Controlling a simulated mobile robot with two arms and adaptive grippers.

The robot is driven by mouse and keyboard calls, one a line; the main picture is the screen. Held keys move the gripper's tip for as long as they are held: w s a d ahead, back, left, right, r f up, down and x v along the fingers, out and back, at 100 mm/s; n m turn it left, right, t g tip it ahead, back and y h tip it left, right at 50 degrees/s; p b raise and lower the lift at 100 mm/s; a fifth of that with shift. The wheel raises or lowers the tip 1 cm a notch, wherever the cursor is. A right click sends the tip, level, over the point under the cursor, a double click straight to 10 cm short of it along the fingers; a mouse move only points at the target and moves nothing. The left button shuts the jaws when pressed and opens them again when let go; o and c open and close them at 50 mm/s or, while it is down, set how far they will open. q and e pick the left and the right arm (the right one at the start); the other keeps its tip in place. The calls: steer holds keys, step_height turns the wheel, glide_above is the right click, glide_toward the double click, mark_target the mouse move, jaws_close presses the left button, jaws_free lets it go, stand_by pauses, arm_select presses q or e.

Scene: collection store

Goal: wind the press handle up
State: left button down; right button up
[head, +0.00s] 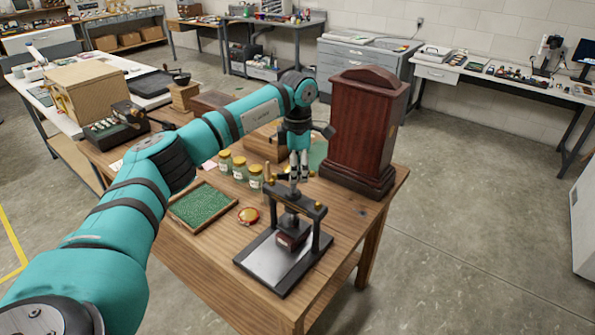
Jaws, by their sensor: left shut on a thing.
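The press (265,265) stands near the front edge of the wooden table. It has a dark base plate, two uprights and a crossbar with brass-coloured ends. A dark reddish block (290,238) sits under its screw, between the uprights; I cannot tell whether the screw touches it. The press handle (293,185) is at the top of the screw, above the crossbar, and is partly hidden by my left gripper. My left gripper (296,173) points down from above and is shut on the press handle. My right gripper is not in view.
A tall dark red wooden case (366,135) stands close behind and right of the press.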

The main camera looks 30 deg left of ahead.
arm_select(q)
steer(key=n, duration=0.4)
steer(key=shift+w+a+r+n, duration=0.15)
steer(key=shift+w+a+n, duration=0.05)
steer(key=shift+n, duration=0.1)
steer(key=n, duration=0.3)
steer(key=shift+a+n, duration=0.15)
steer(key=shift+n, duration=0.25)
steer(key=n, duration=0.5)
steer(key=shift+a+p, duration=0.3)
steer(key=shift+p, duration=0.05)
steer(key=n, duration=0.3)
steer(key=shift+a, duration=0.1)
steer(key=c, duration=1.3)
jaws_free()
steer(key=shift+s, duration=0.1)
